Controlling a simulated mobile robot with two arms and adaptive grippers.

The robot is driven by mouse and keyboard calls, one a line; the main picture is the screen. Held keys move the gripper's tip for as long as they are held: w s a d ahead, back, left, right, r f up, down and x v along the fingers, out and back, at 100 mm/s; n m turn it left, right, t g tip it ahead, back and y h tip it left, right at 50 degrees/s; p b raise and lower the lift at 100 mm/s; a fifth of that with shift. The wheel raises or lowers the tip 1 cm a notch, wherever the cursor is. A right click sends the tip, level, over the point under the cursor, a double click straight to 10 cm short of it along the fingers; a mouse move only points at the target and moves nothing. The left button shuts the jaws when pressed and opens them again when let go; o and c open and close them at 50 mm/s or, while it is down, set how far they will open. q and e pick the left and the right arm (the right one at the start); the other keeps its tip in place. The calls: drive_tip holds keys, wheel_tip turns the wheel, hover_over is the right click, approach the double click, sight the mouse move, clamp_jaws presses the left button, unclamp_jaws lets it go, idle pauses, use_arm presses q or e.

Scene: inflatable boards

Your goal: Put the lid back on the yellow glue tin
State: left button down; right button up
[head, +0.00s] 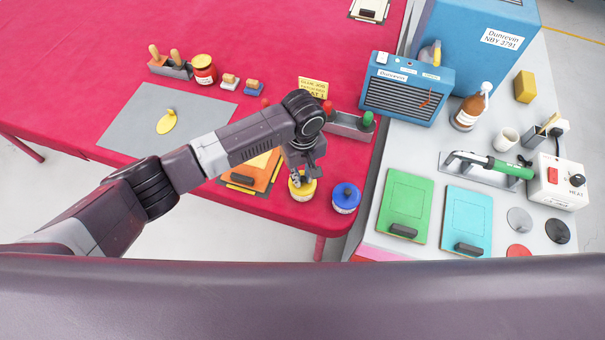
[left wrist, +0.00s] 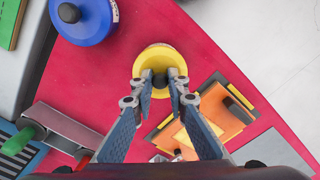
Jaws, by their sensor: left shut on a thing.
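The yellow glue tin (head: 301,196) stands near the front edge of the red table, under my left gripper (head: 301,179). The yellow lid with a dark knob shows in the left wrist view (left wrist: 160,58), at the fingertips of the left gripper (left wrist: 160,88). The fingers are shut on the knob. The lid is over the tin's top; whether it rests fully on the rim I cannot tell. Fingers hide part of the lid. My right gripper is not in view.
A blue-lidded tin (head: 346,196) stands close right of the yellow tin. An orange board (head: 262,172) lies to the left. A tool rack (head: 350,126) stands behind.

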use_arm(q)
drive_tip(key=c, duration=1.3)
unclamp_jaws()
drive_tip(key=shift+r+p, duration=1.35)
drive_tip(key=shift+p, duration=0.2)
drive_tip(key=shift+r, duration=2.15)
clamp_jaws()
